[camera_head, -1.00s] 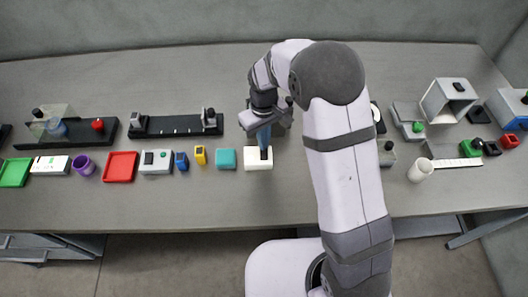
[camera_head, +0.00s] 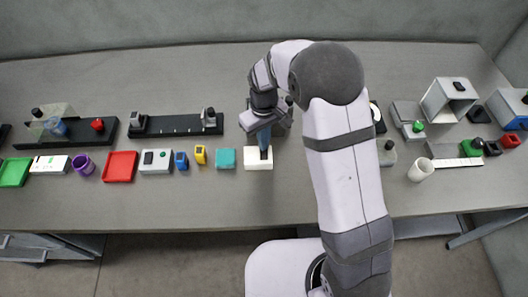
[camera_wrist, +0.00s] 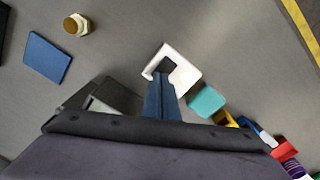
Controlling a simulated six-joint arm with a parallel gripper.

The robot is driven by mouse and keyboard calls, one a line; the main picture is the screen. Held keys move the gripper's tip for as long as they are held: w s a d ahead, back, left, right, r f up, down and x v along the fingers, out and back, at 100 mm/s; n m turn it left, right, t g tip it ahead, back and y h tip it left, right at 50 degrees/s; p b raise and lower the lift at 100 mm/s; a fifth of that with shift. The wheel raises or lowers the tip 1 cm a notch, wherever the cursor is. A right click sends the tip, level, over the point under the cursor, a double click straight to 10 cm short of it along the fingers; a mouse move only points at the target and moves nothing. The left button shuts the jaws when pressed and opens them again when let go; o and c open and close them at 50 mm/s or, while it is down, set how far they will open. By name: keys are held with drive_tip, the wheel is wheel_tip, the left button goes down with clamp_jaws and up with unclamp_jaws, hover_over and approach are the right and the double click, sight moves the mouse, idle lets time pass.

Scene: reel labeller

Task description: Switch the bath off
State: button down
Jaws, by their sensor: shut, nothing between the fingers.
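My gripper (camera_head: 265,150) is shut and empty, its blue fingers pointing down at a white block (camera_head: 256,164) near the middle of the table. In the wrist view the shut fingers (camera_wrist: 162,76) end at a dark square patch on top of the white block (camera_wrist: 187,73). I cannot tell whether they touch it, or whether the patch is a switch or a recess. No thing is clearly recognisable as the bath. A dark grey box (camera_wrist: 118,94) beside the fingers is partly hidden by my gripper.
A teal block (camera_head: 225,159) stands just left of the white block, with yellow and blue blocks beyond. A black rail fixture (camera_head: 176,125) lies behind them. The wrist view shows a blue plate (camera_wrist: 47,57) and a brass nut (camera_wrist: 77,25). The front strip of table is clear.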

drive_tip(key=shift+f, duration=0.45)
drive_tip(key=shift+r, duration=0.1)
wheel_tip(320, 180, up, 7)
drive_tip(key=p, duration=0.5)
idle(0.6)
idle(0.4)
